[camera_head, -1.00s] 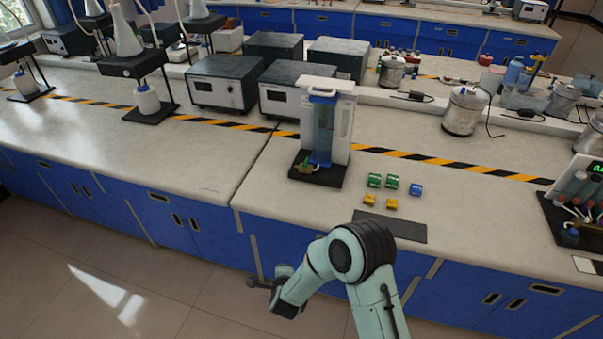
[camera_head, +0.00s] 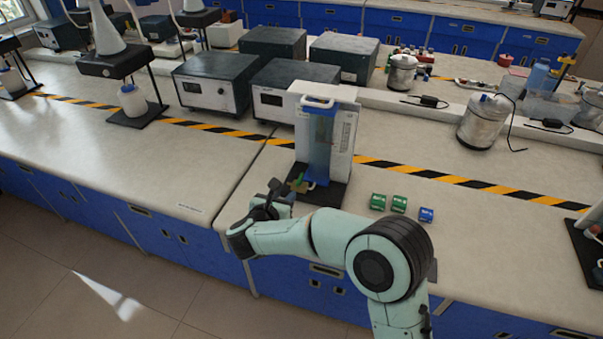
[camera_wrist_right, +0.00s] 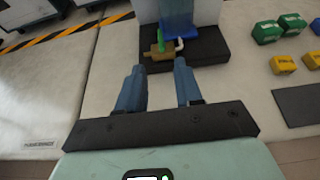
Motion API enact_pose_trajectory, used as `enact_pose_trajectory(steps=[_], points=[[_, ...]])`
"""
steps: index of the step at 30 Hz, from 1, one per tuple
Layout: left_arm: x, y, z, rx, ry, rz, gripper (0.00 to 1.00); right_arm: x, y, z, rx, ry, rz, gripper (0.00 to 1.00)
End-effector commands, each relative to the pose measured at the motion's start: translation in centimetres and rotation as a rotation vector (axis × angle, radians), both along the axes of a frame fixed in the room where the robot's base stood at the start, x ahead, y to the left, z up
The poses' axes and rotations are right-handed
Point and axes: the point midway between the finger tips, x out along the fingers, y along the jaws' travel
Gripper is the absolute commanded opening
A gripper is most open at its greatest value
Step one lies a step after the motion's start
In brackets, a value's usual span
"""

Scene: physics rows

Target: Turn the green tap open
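The green tap (camera_head: 300,180) sits low on the front of the white dispenser unit (camera_head: 342,135), over its black base. In the right wrist view the green handle (camera_wrist_right: 160,42) stands up beside a brass body (camera_wrist_right: 161,57) and a white spout. My right gripper (camera_head: 277,190) is at the front left of the black base, close to the tap. In the right wrist view its two fingers (camera_wrist_right: 158,67) are apart, with nothing between them, and point at the brass body. I cannot tell whether they touch it. My left gripper is out of view.
Green boxes (camera_head: 399,203) and a blue box (camera_head: 426,215) lie right of the base. Yellow boxes (camera_wrist_right: 283,64) and a dark mat (camera_wrist_right: 298,105) show in the right wrist view. Grey instruments (camera_head: 292,88) stand behind. The bench left of the unit is clear.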

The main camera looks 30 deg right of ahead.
Motion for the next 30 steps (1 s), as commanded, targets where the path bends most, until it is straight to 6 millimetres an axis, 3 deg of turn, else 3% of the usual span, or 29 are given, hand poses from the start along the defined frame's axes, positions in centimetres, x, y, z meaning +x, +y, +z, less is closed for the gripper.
enact_pose_trajectory(steps=[18,30], points=[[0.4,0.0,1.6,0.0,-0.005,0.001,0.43,6.5,-7.8,-4.2,-0.002,0.003,-0.001,0.35],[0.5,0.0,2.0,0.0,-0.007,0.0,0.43,7.9,-9.3,-5.1,-0.001,0.001,0.002,0.35]])
